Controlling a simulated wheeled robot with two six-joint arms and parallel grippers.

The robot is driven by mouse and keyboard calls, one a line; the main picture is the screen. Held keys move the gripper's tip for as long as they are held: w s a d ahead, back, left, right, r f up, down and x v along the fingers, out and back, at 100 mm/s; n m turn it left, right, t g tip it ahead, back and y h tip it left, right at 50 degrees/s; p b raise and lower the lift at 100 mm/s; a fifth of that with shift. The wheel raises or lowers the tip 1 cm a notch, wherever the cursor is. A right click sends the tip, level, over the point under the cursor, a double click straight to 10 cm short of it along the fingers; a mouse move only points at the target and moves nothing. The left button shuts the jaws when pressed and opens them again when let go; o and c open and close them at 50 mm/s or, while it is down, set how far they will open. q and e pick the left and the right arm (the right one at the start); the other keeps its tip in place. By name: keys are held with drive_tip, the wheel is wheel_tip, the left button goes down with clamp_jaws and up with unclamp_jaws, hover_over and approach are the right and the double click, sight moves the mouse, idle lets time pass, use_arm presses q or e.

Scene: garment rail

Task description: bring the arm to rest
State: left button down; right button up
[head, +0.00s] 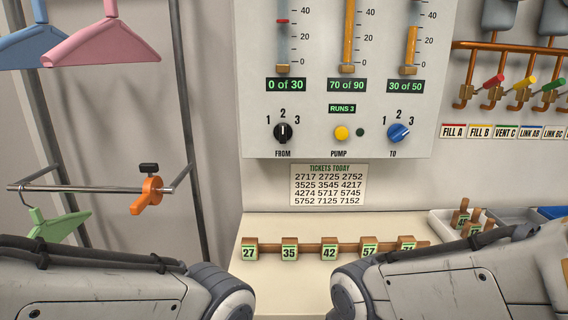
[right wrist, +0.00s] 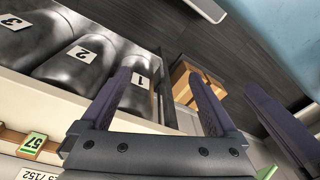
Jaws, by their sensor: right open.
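My right gripper (right wrist: 160,82) is open in the right wrist view, with its two dark purple fingers apart and nothing between them. Beyond the fingers are dark rounded containers with labels 1, 2 and 3, and a wooden box (right wrist: 190,80). In the head view my two forearms come in at the lower left and lower right, and neither gripper shows there. A third dark purple bar is at the right of the wrist view; I cannot tell what it belongs to.
A wall panel (head: 332,110) carries gauges and knobs above a bench (head: 262,226) with a row of numbered tags. A metal rail (head: 90,189) with an orange clip (head: 148,195) and a green hanger (head: 54,226) is at left. Hooks with coloured handles are at right.

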drive_tip(key=s+a+r+n+p, duration=0.1)
drive_tip(key=s+r+p, duration=0.1)
drive_tip(key=r+p, duration=0.4)
drive_tip(key=s+a+r+n+p, duration=0.1)
drive_tip(key=s+r+p, duration=0.1)
drive_tip(key=r+p, duration=0.5)
drive_tip(key=shift+s+r+g, duration=0.35)
drive_tip(key=shift+r+g, duration=0.05)
drive_tip(key=shift+r, duration=0.35)
drive_tip(key=shift+a, duration=0.1)
idle(0.9)
